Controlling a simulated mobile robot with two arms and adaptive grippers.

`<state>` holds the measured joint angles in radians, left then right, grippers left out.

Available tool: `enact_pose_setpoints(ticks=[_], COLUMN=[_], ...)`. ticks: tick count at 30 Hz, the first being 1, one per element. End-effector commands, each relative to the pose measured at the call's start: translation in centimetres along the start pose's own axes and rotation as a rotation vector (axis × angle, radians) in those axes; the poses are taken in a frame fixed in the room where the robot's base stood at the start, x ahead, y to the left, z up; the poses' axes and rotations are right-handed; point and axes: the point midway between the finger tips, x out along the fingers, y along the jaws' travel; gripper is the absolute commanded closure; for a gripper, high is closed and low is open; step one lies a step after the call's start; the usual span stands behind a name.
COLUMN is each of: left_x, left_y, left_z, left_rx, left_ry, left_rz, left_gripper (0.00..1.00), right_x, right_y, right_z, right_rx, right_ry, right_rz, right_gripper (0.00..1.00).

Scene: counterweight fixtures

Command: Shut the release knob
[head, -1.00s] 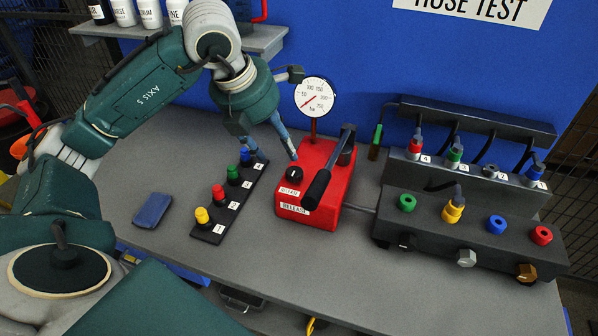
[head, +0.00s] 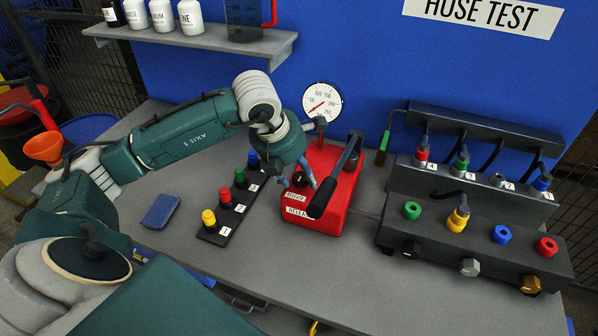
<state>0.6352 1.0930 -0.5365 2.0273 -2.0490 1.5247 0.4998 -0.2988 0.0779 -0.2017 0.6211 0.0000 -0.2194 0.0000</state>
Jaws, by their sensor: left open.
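The red hand pump (head: 335,214) stands on the grey bench, with white release labels on its front. Its small black release knob (head: 299,180) sits on the top face at the left, partly hidden beneath my left gripper. My left gripper (head: 299,184) is open and points down over the knob, one fingertip on each side of it. I cannot tell whether the fingers touch the knob. The right fingertip is close to the pump's black lever handle (head: 323,198). My right gripper is out of view.
A round gauge (head: 322,102) rises behind the pump. A black strip with numbered coloured plugs (head: 227,213) lies to the left, beside a blue pouch (head: 160,211). A dark hose manifold (head: 460,245) stands at the right. A bottle shelf (head: 190,38) hangs behind.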

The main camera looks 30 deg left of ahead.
Motion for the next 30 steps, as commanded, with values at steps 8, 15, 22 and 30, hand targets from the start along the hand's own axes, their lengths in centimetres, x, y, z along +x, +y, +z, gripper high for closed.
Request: enact_pose_setpoints(ticks=[8, 15, 22, 30], left_x=[0.0, -0.1, -0.1, 0.1], left_y=[0.0, 0.0, 0.1, 0.2], left_z=[0.0, 0.2, 0.2, 0.3], left_rx=[0.0, 0.0, 0.028, 0.167], left_ry=[-0.001, -0.005, -0.009, -0.015], left_rz=[-0.001, -0.001, -0.013, -0.07], left_gripper=[0.8, 0.92, 0.92, 0.92], right_x=[0.0, 0.0, 0.5, 2.3], right_y=[0.4, 0.5, 0.4, 0.4], right_z=[0.1, 0.2, 0.2, 0.5], right_rx=[0.0, 0.001, 0.001, 0.001], right_ry=[-0.002, -0.002, -0.003, -0.004], right_rz=[0.005, 0.005, 0.005, 0.005], right_gripper=[0.6, 0.6, 0.6, 0.6])
